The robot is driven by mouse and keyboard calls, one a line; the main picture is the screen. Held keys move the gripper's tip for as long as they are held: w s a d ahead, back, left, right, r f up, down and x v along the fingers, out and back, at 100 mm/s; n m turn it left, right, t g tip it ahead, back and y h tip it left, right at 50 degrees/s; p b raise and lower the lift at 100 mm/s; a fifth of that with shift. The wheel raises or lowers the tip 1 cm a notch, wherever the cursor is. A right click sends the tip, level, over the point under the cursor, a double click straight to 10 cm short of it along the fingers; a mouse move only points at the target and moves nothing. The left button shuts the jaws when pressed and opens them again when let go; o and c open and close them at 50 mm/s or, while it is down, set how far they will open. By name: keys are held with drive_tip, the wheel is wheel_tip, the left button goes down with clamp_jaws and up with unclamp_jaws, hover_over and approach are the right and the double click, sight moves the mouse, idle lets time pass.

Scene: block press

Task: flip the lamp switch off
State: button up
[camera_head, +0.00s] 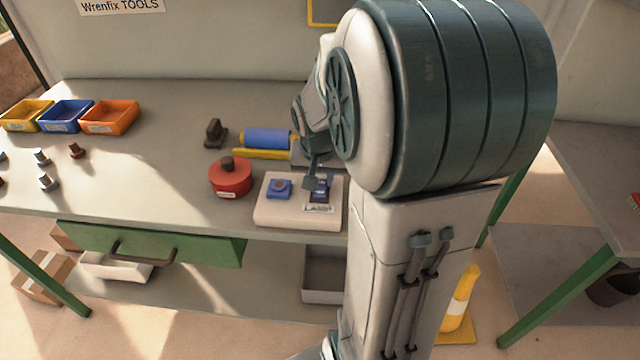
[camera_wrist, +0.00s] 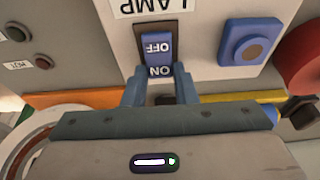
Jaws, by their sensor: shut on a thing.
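The lamp switch (camera_wrist: 158,46) is a blue rocker marked OFF and ON in a dark frame, next to a LAMP label (camera_wrist: 150,7). It sits on a pale control box (camera_head: 265,212), where it also shows in the head view (camera_head: 321,188), partly behind my gripper (camera_head: 312,181). In the wrist view my gripper (camera_wrist: 161,88) has one blue finger on each side of the rocker's ON end and is shut on it. I cannot tell clearly which end of the rocker is pressed in.
A blue push button (camera_wrist: 252,42) is beside the switch on the same box. A red round block with a dark knob (camera_head: 230,178) stands left of the box. Blue (camera_head: 266,138) and yellow (camera_head: 263,154) pieces lie behind.

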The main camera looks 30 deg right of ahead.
idle(0.3)
drive_tip(key=o, duration=1)
drive_tip(key=p+v, duration=0.1)
drive_tip(key=v, duration=1.3)
drive_tip(key=shift+a+f, duration=0.1)
